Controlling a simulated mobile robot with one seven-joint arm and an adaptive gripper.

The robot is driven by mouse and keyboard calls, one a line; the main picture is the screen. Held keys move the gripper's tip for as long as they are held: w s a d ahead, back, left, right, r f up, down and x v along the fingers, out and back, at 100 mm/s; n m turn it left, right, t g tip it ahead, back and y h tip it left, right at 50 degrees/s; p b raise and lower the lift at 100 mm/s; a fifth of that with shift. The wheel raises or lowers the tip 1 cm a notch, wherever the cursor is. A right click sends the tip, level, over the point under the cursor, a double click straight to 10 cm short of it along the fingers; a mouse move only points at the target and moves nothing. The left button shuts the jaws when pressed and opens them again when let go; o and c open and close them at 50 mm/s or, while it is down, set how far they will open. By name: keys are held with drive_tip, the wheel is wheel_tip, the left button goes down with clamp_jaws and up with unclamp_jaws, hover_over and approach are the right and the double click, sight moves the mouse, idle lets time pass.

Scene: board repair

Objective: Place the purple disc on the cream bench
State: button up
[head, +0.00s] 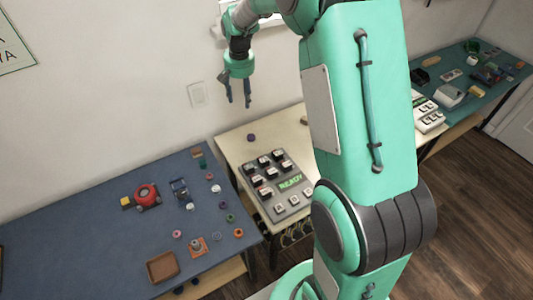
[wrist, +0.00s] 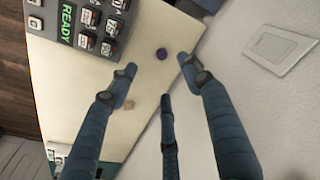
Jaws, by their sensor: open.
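The purple disc (head: 251,138) lies on the cream bench (head: 235,150), near its back left edge by the wall. It also shows in the wrist view (wrist: 161,54), lying on the bare cream top beyond my fingertips. My gripper (head: 240,103) is open and empty, raised above the back of the bench and apart from the disc. In the wrist view my gripper's fingers (wrist: 160,85) are spread, with nothing between them. My arm hides the middle of the cream bench in the head view.
A grey button panel (head: 275,185) reading READY stands on the cream bench. A blue bench (head: 95,222) at left holds several small parts and a brown tray (head: 162,267). A teal bench (head: 490,92) stands at right.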

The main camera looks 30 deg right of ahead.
drive_tip(key=s+a+r+n+t, duration=0.1)
drive_tip(key=s+a+r, duration=0.3)
drive_tip(key=s+r, duration=0.5)
drive_tip(key=s+a+r+n+t, duration=0.1)
drive_tip(key=s+a+r, duration=0.4)
drive_tip(key=s+r, duration=0.5)
drive_tip(key=s+a+f+n+t, duration=0.1)
drive_tip(key=s+a, duration=0.1)
drive_tip(key=s, duration=0.9)
drive_tip(key=s+a+f+n+t, duration=0.1)
drive_tip(key=s+a, duration=0.1)
drive_tip(key=s, duration=0.9)
drive_tip(key=shift+s+a+f, duration=0.15)
drive_tip(key=shift+s, duration=0.05)
